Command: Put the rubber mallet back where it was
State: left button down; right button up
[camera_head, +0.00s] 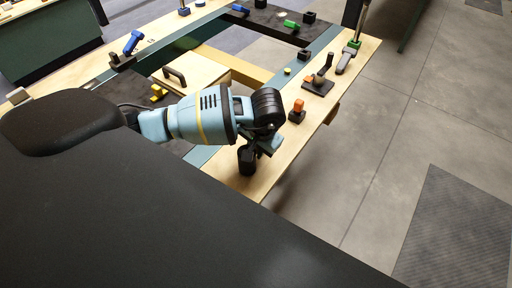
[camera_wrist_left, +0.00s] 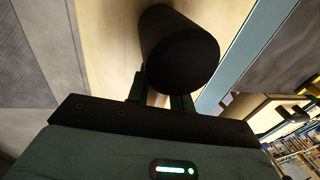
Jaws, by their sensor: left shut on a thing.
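The rubber mallet shows in the left wrist view as a thick black cylindrical head (camera_wrist_left: 180,50), just beyond my left gripper's fingers (camera_wrist_left: 160,92). A sliver of pale handle shows between the fingers, which are shut on it. In the head view my left gripper (camera_head: 262,146) is over the pale wooden edge rail of the frame, and the black mallet head (camera_head: 247,161) shows just below it. I cannot tell whether the mallet touches the rail. Most of the handle is hidden by the gripper. My right gripper is not in view.
On the same wooden rail (camera_head: 290,143) stand an orange-topped block (camera_head: 298,108) and a black holder (camera_head: 318,84) farther along. A wooden box with a black handle (camera_head: 176,76) lies inside the frame. Grey floor (camera_head: 385,140) is open to the right.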

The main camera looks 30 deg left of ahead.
pick_arm(q)
jog(key=shift+r, duration=0.1)
jog(key=c, duration=1.6)
grip_release()
jog(key=shift+f, duration=0.25)
jog(key=shift+c, duration=0.2)
jog(key=o, duration=0.4)
jog(key=shift+r, duration=0.1)
jog(key=shift+r, duration=0.2)
jog(key=v, duration=1.2)
jog(key=shift+f, duration=0.1)
jog(key=shift+s, duration=0.1)
